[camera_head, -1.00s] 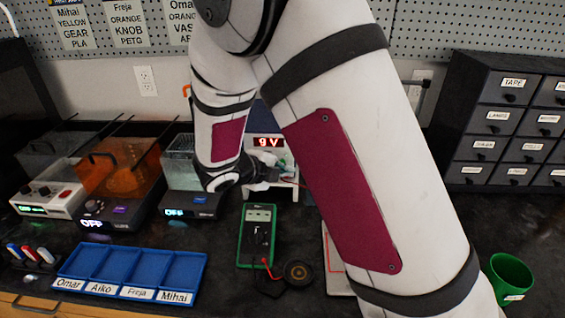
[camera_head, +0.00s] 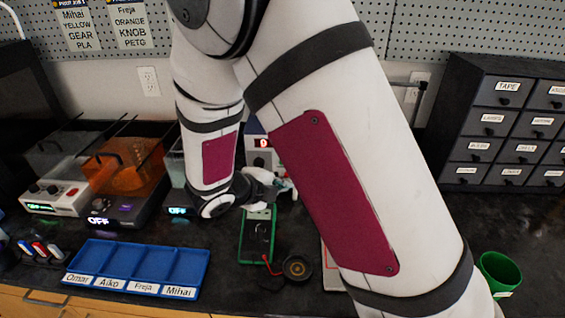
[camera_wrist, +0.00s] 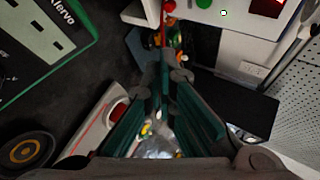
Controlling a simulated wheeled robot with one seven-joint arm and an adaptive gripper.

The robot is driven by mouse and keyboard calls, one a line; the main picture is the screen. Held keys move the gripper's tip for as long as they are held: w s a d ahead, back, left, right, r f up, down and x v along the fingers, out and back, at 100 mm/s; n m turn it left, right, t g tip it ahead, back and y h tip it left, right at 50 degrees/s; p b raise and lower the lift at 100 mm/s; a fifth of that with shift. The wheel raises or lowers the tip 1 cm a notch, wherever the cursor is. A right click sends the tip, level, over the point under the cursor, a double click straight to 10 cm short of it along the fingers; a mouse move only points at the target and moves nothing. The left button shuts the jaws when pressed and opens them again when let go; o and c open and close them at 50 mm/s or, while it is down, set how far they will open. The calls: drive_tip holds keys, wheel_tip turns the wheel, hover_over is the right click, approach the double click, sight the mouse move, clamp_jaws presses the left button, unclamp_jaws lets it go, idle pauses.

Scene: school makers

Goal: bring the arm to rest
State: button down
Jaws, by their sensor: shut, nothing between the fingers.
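My arm reaches down over the workbench in the head view, with its forearm bent to the left of the upper link. My gripper (camera_head: 284,188) hangs in front of the power supply (camera_head: 262,143) with the red display, just above the top of the green multimeter (camera_head: 258,240) in the picture. In the wrist view my gripper (camera_wrist: 169,72) has its dark green fingers closed together with nothing held. The multimeter (camera_wrist: 35,45) lies at upper left there. The power supply partly hides behind my arm in the head view.
A blue tray (camera_head: 133,248) with name labels lies at front left. Machines with orange (camera_head: 125,165) and grey covers stand behind it. A dark drawer cabinet (camera_head: 480,120) and green cup (camera_head: 500,272) stand at right. A black round buzzer (camera_head: 297,267) lies by the multimeter.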

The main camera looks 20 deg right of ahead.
drive_tip(key=s+d+r+m+g+y+p, duration=0.15)
drive_tip(key=s+d+r+m, duration=0.25)
drive_tip(key=s+r+m, duration=0.5)
drive_tip(key=s+d+r+m+g+y, duration=0.1)
drive_tip(key=s+d+r+m+g, duration=0.35)
drive_tip(key=m, duration=0.85)
drive_tip(key=s+a+r+m+t+y+p, duration=0.1)
drive_tip(key=s+a+r+m+t+y, duration=0.1)
drive_tip(key=s+m, duration=0.6)
drive_tip(key=s+a+r+m+t+y+p, duration=0.1)
drive_tip(key=s+a+r+m+y, duration=0.4)
drive_tip(key=m, duration=0.9)
drive_tip(key=s+r, duration=0.1)
drive_tip(key=s, duration=0.2)
drive_tip(key=shift+a+r+t, duration=0.15)
drive_tip(key=shift+r+t, duration=0.05)
drive_tip(key=shift+t, duration=0.2)
